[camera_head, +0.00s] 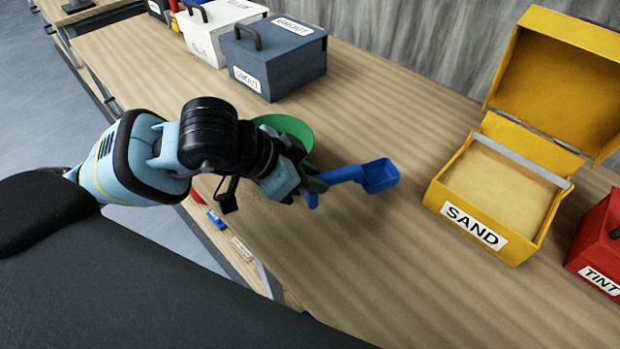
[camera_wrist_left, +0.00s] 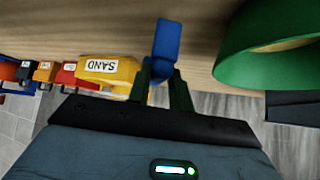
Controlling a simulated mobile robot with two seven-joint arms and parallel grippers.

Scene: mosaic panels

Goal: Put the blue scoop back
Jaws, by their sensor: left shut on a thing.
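My left gripper (camera_head: 314,187) is shut on the blue scoop (camera_head: 380,175) and holds it over the wooden bench. The scoop's bowl points to the right, toward the yellow SAND box (camera_head: 493,195). In the left wrist view the scoop (camera_wrist_left: 166,40) sits between the two fingers (camera_wrist_left: 162,85). The SAND box stands to the right with its lid open, and sand fills it. A grey bar lies across its opening. The box also shows in the left wrist view (camera_wrist_left: 110,72). My right gripper is in neither view.
A green bowl (camera_head: 297,129) is partly hidden behind my left gripper. A closed grey GROUT box (camera_head: 273,60) and a white box (camera_head: 215,22) stand at the back. A red TINT box (camera_head: 601,245) is right of the sand. The bench (camera_head: 410,290) in front is clear.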

